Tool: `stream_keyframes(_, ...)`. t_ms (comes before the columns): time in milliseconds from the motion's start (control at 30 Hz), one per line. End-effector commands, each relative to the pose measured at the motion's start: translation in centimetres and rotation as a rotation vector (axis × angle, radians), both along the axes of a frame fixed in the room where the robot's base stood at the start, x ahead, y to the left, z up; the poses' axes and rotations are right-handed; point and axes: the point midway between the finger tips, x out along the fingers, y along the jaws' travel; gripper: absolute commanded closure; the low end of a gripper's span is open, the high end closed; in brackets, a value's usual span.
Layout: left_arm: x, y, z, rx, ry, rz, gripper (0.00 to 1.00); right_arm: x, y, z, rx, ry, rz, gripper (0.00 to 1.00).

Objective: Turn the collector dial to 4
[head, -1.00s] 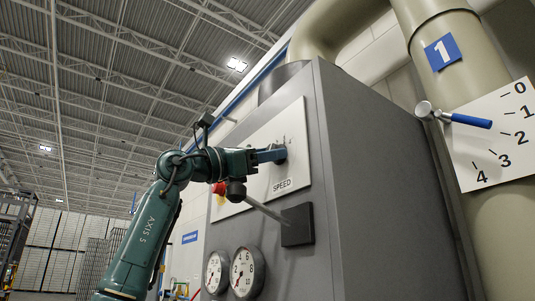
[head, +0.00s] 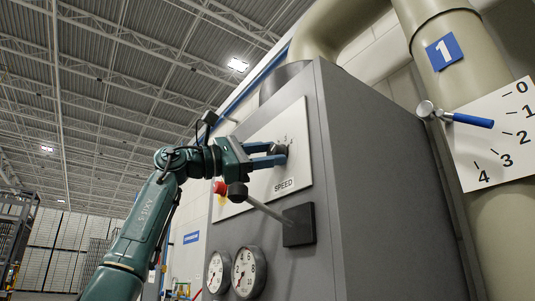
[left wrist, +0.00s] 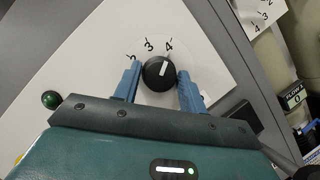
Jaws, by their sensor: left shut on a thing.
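The black round dial (left wrist: 159,72) sits on a white panel marked SPEED (head: 284,184), on the side of a grey cabinet (head: 372,180). Its white pointer mark points at about the 4 in the left wrist view; the 3 shows to its left. My left gripper (head: 283,155) reaches the dial from the left, with one blue finger on each side of it. It is shut on the dial, though finger contact is hard to make out. In the head view the dial is mostly hidden by the fingers. My right gripper is not in view.
A red button (head: 219,187) and a lever with a black knob (head: 238,191) lie just below my gripper. Two gauges (head: 246,271) are lower on the cabinet. A blue-handled lever (head: 470,120) beside a 0–4 scale is on the pipe at right.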

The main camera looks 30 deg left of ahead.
Motion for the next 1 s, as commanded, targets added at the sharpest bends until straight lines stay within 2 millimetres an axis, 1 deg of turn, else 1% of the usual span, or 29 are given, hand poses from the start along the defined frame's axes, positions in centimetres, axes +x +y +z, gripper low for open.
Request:
stream_keyframes(267, 0.0, 0.0, 0.0, 0.003, -0.002, 0.002, 0.82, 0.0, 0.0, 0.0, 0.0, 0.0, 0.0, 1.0)
stream_keyframes(300, 0.0, 0.0, 0.0, 0.003, -0.002, 0.002, 0.57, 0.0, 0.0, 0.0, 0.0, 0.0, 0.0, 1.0)
stream_keyframes(467, 0.0, 0.0, 0.0, 0.002, -0.002, 0.002, 0.44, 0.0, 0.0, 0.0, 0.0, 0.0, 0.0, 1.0)
stream_keyframes(767, -0.3, 0.2, -0.1, 0.0, -0.002, 0.002, 0.44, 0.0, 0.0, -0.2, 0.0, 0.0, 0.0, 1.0)
stream_keyframes(867, -1.1, 1.0, -0.5, -0.001, -0.003, 0.003, 0.44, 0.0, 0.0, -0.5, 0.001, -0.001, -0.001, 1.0)
stream_keyframes(1000, -3.2, 2.8, -1.3, -0.001, -0.005, 0.005, 0.44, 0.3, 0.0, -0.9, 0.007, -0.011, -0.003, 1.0)
